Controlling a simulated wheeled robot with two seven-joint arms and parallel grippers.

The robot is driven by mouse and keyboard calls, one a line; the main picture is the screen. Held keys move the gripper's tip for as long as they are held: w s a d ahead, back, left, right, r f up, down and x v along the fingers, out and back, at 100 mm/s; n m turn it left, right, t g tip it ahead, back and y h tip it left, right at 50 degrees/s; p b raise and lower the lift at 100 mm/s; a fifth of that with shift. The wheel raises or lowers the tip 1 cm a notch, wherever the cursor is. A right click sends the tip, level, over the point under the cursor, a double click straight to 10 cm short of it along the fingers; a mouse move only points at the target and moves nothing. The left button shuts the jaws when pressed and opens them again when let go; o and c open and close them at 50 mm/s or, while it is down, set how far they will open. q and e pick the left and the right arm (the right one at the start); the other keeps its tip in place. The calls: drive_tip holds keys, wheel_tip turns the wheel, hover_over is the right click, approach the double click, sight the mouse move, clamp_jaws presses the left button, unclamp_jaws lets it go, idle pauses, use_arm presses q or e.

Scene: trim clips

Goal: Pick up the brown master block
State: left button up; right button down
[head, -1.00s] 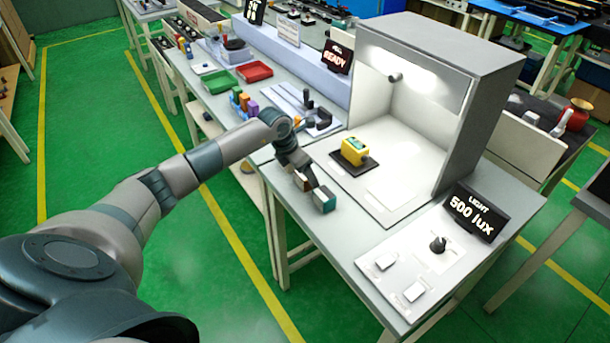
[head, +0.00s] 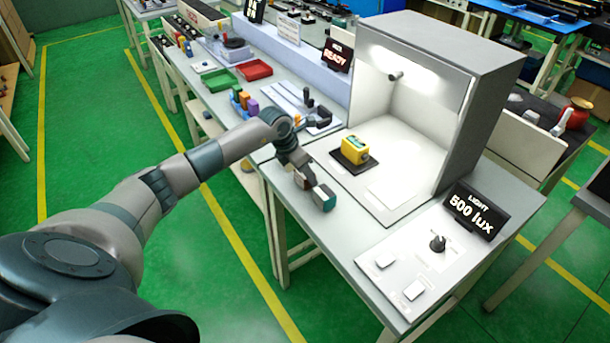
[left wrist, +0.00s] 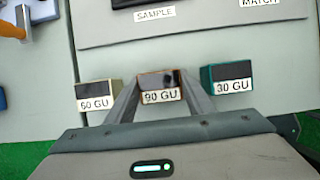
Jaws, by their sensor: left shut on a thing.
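The brown-edged block labelled 90 GU (left wrist: 160,90) sits between the two fingers of my left gripper (left wrist: 161,97) in the left wrist view. The fingers are shut on its sides. A teal block labelled 30 GU (left wrist: 232,84) stands just to the right of the fingers, and a tan-edged block labelled 60 GU (left wrist: 98,96) stands to the left. In the head view my left gripper (head: 306,181) is low at the table's near edge, beside the teal block (head: 324,199). The arm partly hides the held block there. My right gripper is not in view.
A light booth (head: 487,85) stands behind, with a yellow block (head: 355,150) on a dark pad inside. A switch panel (head: 398,272) and a "500 lux" sign (head: 474,212) are to the right. Coloured blocks (head: 244,102) and trays lie farther left.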

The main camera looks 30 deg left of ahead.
use_arm(q)
drive_tip(key=shift+r, duration=0.1)
drive_tip(key=shift+r+b, duration=0.55)
wheel_tip(320, 180, up, 2)
drive_tip(key=shift+r+b, duration=0.1)
drive_tip(key=shift+b, duration=0.65)
drive_tip(key=s+d+r+b, duration=0.3)
drive_tip(key=d+r, duration=0.4)
drive_tip(key=d, duration=0.4)
drive_tip(key=shift+s+r+b, duration=0.2)
drive_tip(key=shift+r+b, duration=0.05)
drive_tip(key=shift+b, duration=0.55)
drive_tip(key=shift+d, duration=0.1)
